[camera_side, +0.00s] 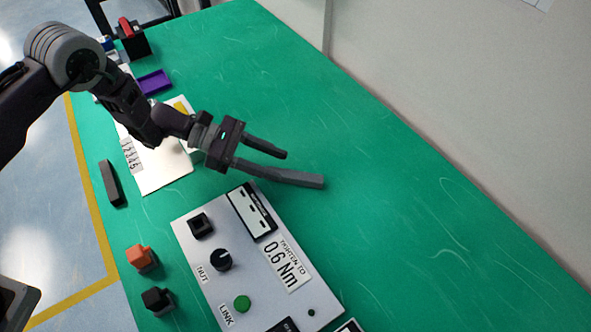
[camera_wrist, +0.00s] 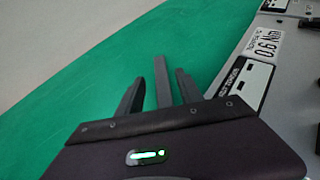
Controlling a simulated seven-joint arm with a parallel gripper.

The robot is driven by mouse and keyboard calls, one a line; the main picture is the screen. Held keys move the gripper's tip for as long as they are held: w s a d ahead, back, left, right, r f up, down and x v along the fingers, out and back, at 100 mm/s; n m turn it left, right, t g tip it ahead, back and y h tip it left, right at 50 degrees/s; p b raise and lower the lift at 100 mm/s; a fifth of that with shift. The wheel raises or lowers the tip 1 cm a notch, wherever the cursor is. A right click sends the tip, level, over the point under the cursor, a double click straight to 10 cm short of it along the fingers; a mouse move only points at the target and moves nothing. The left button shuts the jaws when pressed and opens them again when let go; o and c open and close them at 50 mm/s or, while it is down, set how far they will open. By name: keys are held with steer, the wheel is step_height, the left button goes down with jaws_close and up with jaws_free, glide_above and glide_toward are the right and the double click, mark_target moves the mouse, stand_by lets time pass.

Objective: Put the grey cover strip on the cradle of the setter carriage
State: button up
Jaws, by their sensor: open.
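The lower prong looks much longer than the upper one.
A grey panel (camera_side: 205,268) with a knob, a green button and labels stands below my gripper. Orange (camera_side: 140,256) and black (camera_side: 157,299) blocks sit left of it. A purple tray (camera_side: 154,82) and a red-and-black item (camera_side: 131,38) are at the back. The table's right side is clear.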

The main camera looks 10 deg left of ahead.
steer(key=v, duration=0.5)
step_height(320, 180, up, 12)
steer(key=s+m+g, duration=0.2)
steer(key=s+m, duration=0.1)
steer(key=m, duration=0.2)
steer(key=s+a+r+m+t+y, duration=0.1)
steer(key=s+a+r+m+y, duration=0.6)
steer(key=s+r, duration=0.8)
steer(key=a+m, duration=0.1)
steer(key=a, duration=0.2)
steer(key=shift+s+a+r+m+t, duration=0.3)
steer(key=shift+s+a+r+t, duration=0.05)
steer(key=shift+r+t, duration=0.05)
steer(key=shift+o, duration=0.3)
steer(key=s+a+m+t+y, duration=0.4)
steer(key=s+a+t+y, duration=0.1)
steer(key=s+a, duration=0.4)
steer(key=shift+a+r+t+y, duration=0.3)
steer(key=shift+a+y, duration=0.2)
steer(key=shift+a, duration=0.75)
steer(key=shift+o, duration=0.2)
steer(key=shift+s+a, duration=0.25)
steer(key=shift+a, duration=0.15)
